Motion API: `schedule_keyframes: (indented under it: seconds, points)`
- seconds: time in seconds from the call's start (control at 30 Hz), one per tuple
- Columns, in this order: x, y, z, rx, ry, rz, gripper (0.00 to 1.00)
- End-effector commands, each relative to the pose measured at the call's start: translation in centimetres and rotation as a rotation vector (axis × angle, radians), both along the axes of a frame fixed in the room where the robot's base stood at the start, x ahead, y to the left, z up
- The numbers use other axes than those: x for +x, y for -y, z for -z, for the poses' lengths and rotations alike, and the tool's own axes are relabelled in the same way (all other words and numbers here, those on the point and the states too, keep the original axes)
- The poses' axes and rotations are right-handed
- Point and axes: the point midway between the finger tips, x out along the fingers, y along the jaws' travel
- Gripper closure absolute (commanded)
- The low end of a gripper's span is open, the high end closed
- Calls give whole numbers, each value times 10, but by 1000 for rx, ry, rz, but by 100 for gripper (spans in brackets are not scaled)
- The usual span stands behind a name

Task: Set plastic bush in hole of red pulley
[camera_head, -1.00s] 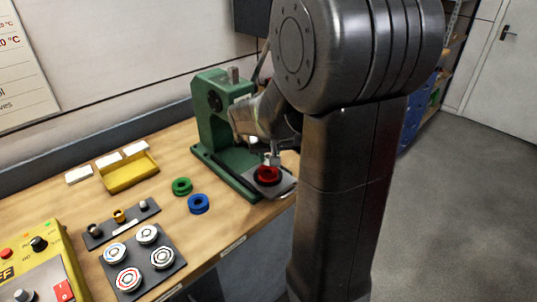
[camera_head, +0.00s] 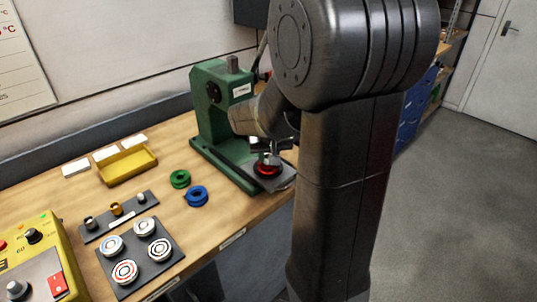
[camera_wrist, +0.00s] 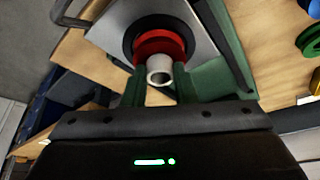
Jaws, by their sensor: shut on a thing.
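The red pulley (camera_head: 267,171) lies flat on the grey plate at the base of the green press. In the wrist view the red pulley (camera_wrist: 160,45) sits in a dark round seat. My gripper (camera_wrist: 159,85) is shut on the pale plastic bush (camera_wrist: 159,70), which shows as an open-ended ring between the fingertips. In the wrist view the bush overlaps the near part of the pulley. In the head view my gripper (camera_head: 271,158) is right above the pulley and partly hides it. I cannot tell whether the bush has entered the hole.
The green press (camera_head: 215,115) stands close behind my gripper. Green (camera_head: 180,179) and blue (camera_head: 197,196) pulleys lie left of it. A dark rack (camera_head: 120,216) holds small parts, beside a dark tray (camera_head: 178,258) of round pieces. A yellow bin (camera_head: 128,167) stands behind.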

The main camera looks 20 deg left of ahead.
Motion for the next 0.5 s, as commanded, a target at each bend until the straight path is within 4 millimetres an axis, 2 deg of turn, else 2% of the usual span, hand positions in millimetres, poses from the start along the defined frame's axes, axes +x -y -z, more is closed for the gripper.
schedule_keyframes:
  seconds: [0.4,0.43,0.5]
  points:
    - [0,0,3,-1,-1,0,96]
    - [0,0,3,-1,-1,0,73]
    - [0,0,3,-1,-1,0,59]
